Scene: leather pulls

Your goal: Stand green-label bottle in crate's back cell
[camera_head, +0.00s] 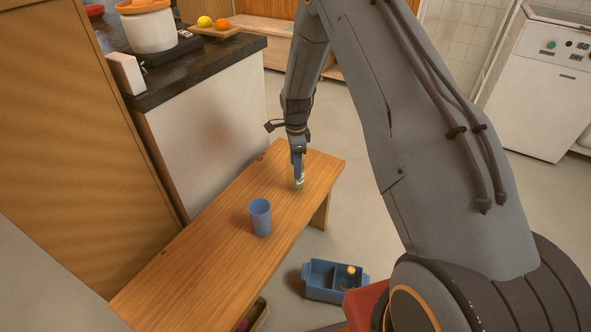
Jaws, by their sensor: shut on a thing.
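The green-label bottle (299,183) stands on the wooden bench, towards its far right end. My gripper (298,174) comes down on it from above and is shut on its upper part, which the fingers mostly hide. The bottle looks upright, and its base appears at the bench top; I cannot tell whether it is lifted slightly. The blue crate (322,296) sits on the floor in front of the bench, at the lower middle. A divider splits it, and a yellow-topped item (351,271) stands in its right part.
A blue cup (260,217) stands on the bench (200,255) nearer than the bottle. A dark counter (190,75) with a white pot (150,30) is behind at left. Another container (257,316) shows low beside the bench. Open floor lies right of the bench.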

